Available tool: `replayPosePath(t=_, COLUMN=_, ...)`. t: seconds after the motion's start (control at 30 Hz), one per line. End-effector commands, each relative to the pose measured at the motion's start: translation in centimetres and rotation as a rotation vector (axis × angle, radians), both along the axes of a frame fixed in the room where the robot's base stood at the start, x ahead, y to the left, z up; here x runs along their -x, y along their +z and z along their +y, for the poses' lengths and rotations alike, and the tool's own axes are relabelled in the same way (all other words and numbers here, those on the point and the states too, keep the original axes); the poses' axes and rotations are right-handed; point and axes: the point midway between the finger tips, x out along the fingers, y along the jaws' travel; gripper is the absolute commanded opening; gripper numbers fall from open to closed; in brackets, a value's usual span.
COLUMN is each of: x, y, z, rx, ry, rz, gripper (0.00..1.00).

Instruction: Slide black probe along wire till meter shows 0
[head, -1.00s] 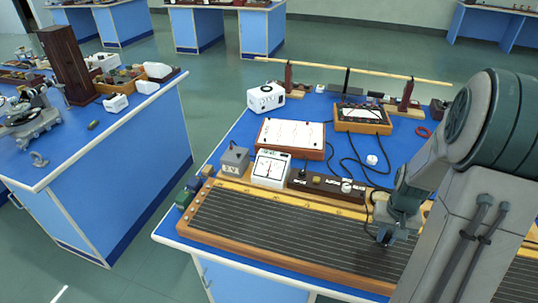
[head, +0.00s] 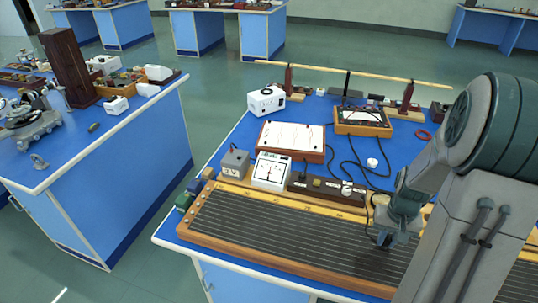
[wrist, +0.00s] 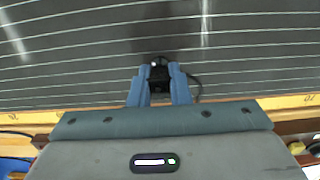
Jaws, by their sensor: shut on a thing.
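The black probe (wrist: 159,76) is between the two blue-grey fingers of my gripper (wrist: 159,88) in the wrist view, and the gripper is shut on it. A dark cable leaves it to the right. In the head view my gripper (head: 385,238) is low over the right part of the wire board (head: 230,232), whose dark top carries several parallel wires. Whether the probe tip touches a wire cannot be told. The white meter (head: 271,170) stands behind the board's left part. Its needle looks near upright, but the scale is too small to read.
A grey box (head: 235,164) stands left of the meter, and a dark switch strip (head: 318,188) right of it. Behind are a framed white panel (head: 292,138), an orange-framed instrument (head: 362,120) and loose black leads. The board left of my gripper is clear.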

Motion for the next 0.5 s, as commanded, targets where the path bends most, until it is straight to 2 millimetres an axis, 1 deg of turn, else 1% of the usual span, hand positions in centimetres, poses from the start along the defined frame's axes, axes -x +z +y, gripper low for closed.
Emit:
replayPosePath(t=0.03, x=0.34, y=-0.38, z=0.14, rx=-0.005, ry=0.000, rz=0.011, gripper=0.00)
replayPosePath(t=0.3, x=0.33, y=-0.37, z=0.14, rx=-0.005, ry=0.000, rz=0.011, gripper=0.00)
replayPosePath(t=0.33, x=0.33, y=-0.37, z=0.14, rx=-0.005, ry=0.000, rz=0.010, gripper=0.25)
replayPosePath(t=0.4, x=0.32, y=-0.36, z=0.13, rx=-0.004, ry=0.000, rz=0.010, gripper=0.42)
replayPosePath(t=0.5, x=0.29, y=-0.33, z=0.07, rx=-0.003, ry=-0.001, rz=0.008, gripper=0.42)
